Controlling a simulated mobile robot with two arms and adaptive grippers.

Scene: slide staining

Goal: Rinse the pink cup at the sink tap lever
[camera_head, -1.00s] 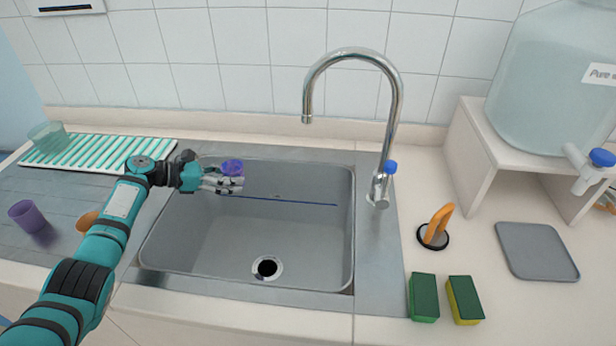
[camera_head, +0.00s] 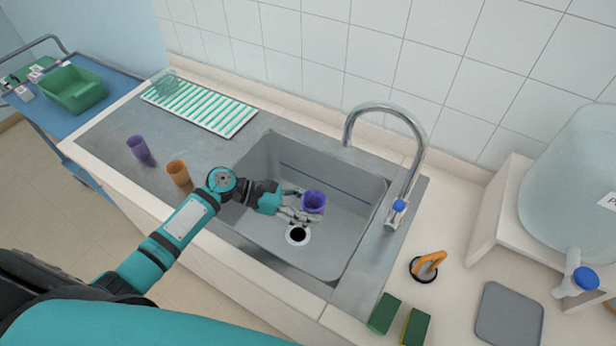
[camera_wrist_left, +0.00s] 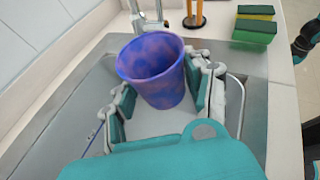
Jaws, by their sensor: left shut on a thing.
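My left gripper (camera_head: 298,206) is shut on a cup (camera_head: 313,202) and holds it over the sink basin (camera_head: 352,225), above the drain side. In the left wrist view the cup (camera_wrist_left: 152,68) is blue-purple with pinkish patches, upright, its open top showing, between the two fingers (camera_wrist_left: 160,95). The chrome tap (camera_head: 420,150) stands at the basin's right. Its spout end (camera_head: 346,143) is apart from the cup, farther back and to the right. The blue-capped tap lever (camera_head: 400,205) is at the tap's base. My right gripper is not seen.
A purple cup (camera_head: 139,149) and an orange cup (camera_head: 178,172) stand on the drainboard left of the basin. A striped rack (camera_head: 205,110) lies behind them.

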